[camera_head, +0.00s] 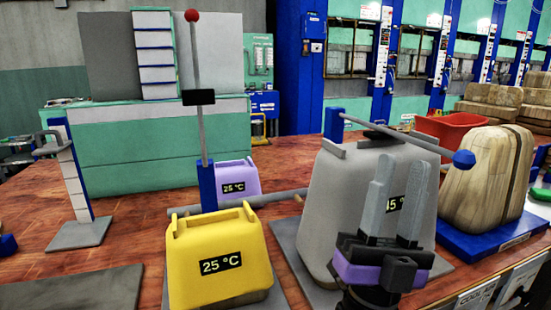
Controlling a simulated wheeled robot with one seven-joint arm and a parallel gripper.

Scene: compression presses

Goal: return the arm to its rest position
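My gripper (397,205) is at the lower right, pointing up, in front of a large grey block (335,200). Its two grey fingers stand apart with a gap between them, and I see nothing held there. One finger covers part of the grey block's display, which reads "45 °C" as far as it shows. A yellow block (218,285) with a "25 °C" display stands to the left of the gripper. A purple block (240,170) with a "25 °C" display stands behind the yellow one.
A red-knobbed lever (195,90) rises behind the yellow block. A blue-ended bar (410,142) crosses above the grey block. A wooden-looking block (490,185) on a blue base and a red bin (447,132) are right.

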